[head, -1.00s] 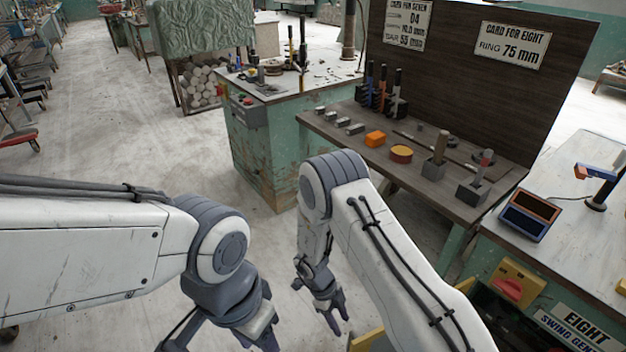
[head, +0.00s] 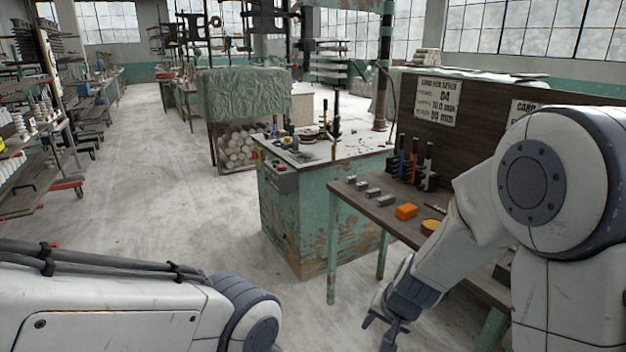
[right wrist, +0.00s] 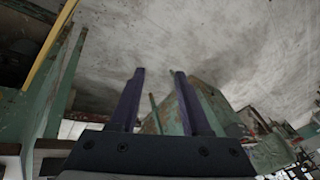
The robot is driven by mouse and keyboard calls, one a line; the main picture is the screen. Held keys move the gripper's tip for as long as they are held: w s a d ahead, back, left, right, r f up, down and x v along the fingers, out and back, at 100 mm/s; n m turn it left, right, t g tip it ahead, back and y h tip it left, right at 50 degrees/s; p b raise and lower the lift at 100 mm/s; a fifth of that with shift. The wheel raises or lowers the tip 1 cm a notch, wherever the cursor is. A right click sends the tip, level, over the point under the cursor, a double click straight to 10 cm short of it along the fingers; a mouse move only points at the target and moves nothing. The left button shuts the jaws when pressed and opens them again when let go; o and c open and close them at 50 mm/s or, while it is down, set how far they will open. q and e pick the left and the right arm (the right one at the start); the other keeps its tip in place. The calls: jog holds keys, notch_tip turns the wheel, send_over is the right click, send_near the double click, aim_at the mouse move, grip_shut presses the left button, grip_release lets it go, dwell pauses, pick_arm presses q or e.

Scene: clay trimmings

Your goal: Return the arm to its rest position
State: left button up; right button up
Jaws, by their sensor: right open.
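My right gripper (head: 383,332) hangs low in the head view, left of the front of the dark workbench and apart from it. Its fingers point down toward the floor. In the right wrist view its two dark fingers (right wrist: 156,76) are spread with nothing between them. My right arm fills the right side of the head view and hides part of the bench. My left arm lies along the lower left of the head view. The left gripper is out of the frame.
The dark workbench (head: 345,194) carries grey blocks (head: 372,192), an orange block (head: 406,211) and a yellow-rimmed disc (head: 430,226). A worn green cabinet (head: 296,222) stands behind it. A cloth-covered stand (head: 243,97) is farther back. The floor (head: 165,200) at left is clear.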

jog(key=s+d+r+n+g+h, duration=0.1)
jog(key=s+d+r+n, duration=0.15)
jog(key=s, duration=0.25)
jog(key=s+d+r+n+g, duration=0.1)
jog(key=s+d+n, duration=0.2)
jog(key=s, duration=0.1)
jog(key=s+a+r+n+g+p, duration=0.2)
jog(key=s+a+r+n+p, duration=0.5)
jog(key=s+a+r+p, duration=0.3)
jog(key=s+a+r, duration=0.4)
jog(key=r, duration=0.1)
jog(key=shift+r+n+y, duration=0.2)
jog(key=shift+n+y, duration=0.1)
jog(key=shift+n, duration=0.05)
jog(key=shift+a, duration=0.15)
